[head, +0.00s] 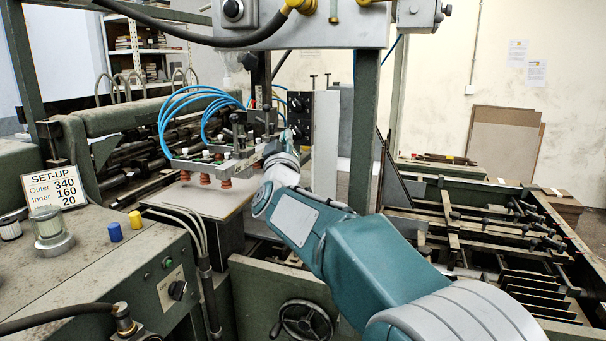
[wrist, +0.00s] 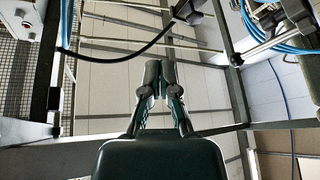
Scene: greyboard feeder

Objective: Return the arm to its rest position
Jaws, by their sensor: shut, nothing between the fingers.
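My gripper (wrist: 161,82) points away from the wrist camera with its two dark fingers together and nothing between them. In the head view my teal and grey arm reaches from the lower right up and left to the feeder. Its wrist end is beside the suction head (head: 215,165). The gripper's fingers cannot be made out there against the dark machine parts. In the wrist view the gripper stands against a pale ceiling or wall, framed by machine posts.
Blue air hoses (head: 190,95) loop above the suction cups, over a greyboard sheet (head: 205,197). A green post (head: 364,130) stands right of my wrist. A control box (head: 290,22) hangs above. A black cable (wrist: 128,62) crosses the wrist view. A handwheel (head: 305,321) is below my arm.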

